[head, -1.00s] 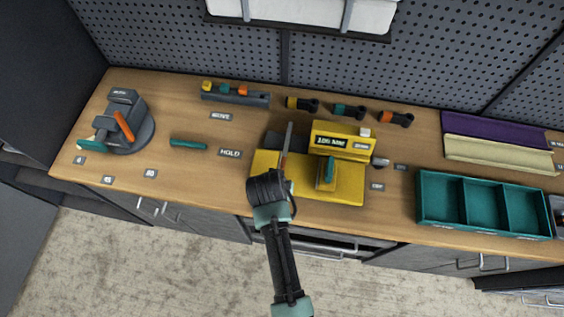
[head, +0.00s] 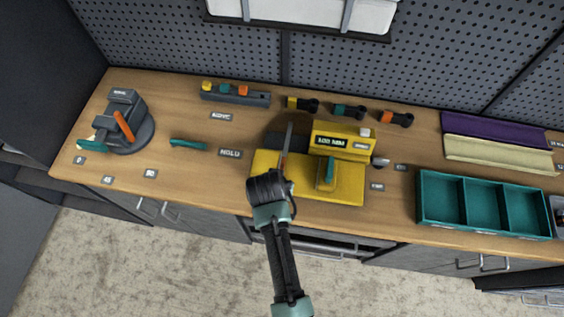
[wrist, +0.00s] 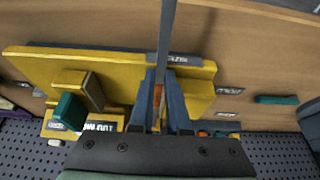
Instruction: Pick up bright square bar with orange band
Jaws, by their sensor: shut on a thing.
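The square bar with an orange band (wrist: 165,40) is a long, pale grey bar in the wrist view, running up from between my fingers to the top edge. Its orange band shows low between the fingertips. In the head view the bar (head: 289,138) points up and away from my gripper (head: 270,186), tilted in the picture. My gripper (wrist: 160,98) is shut on the bar, with one blue-grey finger on each side. The bar is in front of the yellow machine (head: 345,190); I cannot tell whether it touches it. The bar's lower end is hidden by my gripper.
The yellow machine has a teal handle (head: 326,173) and a display. A grey rotary fixture (head: 126,118) with an orange lever stands at left. A teal tray (head: 484,207) lies at right. Small coloured parts (head: 235,92) line the back. A teal bar (head: 188,143) lies left of centre.

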